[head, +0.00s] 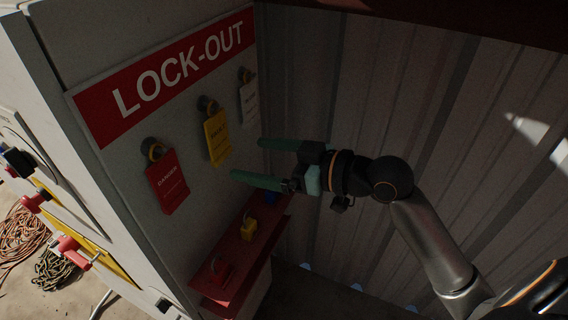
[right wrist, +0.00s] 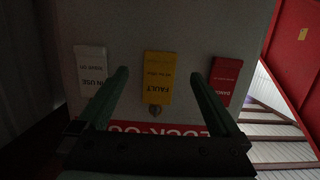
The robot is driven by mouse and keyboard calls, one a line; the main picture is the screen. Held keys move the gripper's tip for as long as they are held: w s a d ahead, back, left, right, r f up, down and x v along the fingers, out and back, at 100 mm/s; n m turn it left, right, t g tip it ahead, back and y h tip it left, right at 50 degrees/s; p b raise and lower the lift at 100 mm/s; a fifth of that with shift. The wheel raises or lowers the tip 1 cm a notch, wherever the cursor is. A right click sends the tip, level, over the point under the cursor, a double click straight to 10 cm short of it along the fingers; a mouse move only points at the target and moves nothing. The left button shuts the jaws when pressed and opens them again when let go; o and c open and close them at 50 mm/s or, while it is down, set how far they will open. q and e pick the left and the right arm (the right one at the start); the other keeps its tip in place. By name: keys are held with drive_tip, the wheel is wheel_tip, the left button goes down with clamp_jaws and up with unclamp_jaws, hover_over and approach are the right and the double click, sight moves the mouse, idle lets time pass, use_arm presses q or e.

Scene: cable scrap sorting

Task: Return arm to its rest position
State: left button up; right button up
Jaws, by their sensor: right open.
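My right gripper (head: 245,160) has two green fingers, spread apart with nothing between them. It points left toward the lock-out board (head: 150,75) on the side of the grey cabinet. In the right wrist view the open fingers (right wrist: 160,80) reach toward the yellow tag, apparently without holding it. My left gripper is not in view.
A red tag (head: 168,182), a yellow tag (head: 217,138) and a white tag (head: 249,104) hang on the board. Below, a red shelf (head: 245,262) carries a red padlock (head: 219,270), a yellow padlock (head: 248,229) and a blue one (head: 270,197). A corrugated wall (head: 350,80) stands behind my arm. Cable coils (head: 22,238) lie at left.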

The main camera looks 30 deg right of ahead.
drive_tip(key=shift+v, duration=2.85)
drive_tip(key=d+f+m+h, duration=0.2)
drive_tip(key=f+m+h, duration=0.1)
drive_tip(key=f, duration=0.7)
drive_tip(key=d+f+m+h, duration=0.2)
drive_tip(key=f, duration=0.8)
drive_tip(key=s+a+f+g, duration=0.1)
drive_tip(key=s+a+f, duration=0.1)
drive_tip(key=s+f, duration=0.2)
drive_tip(key=s+a+f+g+h, duration=0.1)
drive_tip(key=s+a+f, duration=0.1)
drive_tip(key=f, duration=0.6)
drive_tip(key=s+a+f+g+h+p, duration=0.1)
drive_tip(key=s+a+f, duration=0.1)
drive_tip(key=s+f, duration=0.3)
drive_tip(key=shift+s+a+f+m, duration=0.3)
drive_tip(key=shift+a+f, duration=0.1)
drive_tip(key=shift+f, duration=0.1)
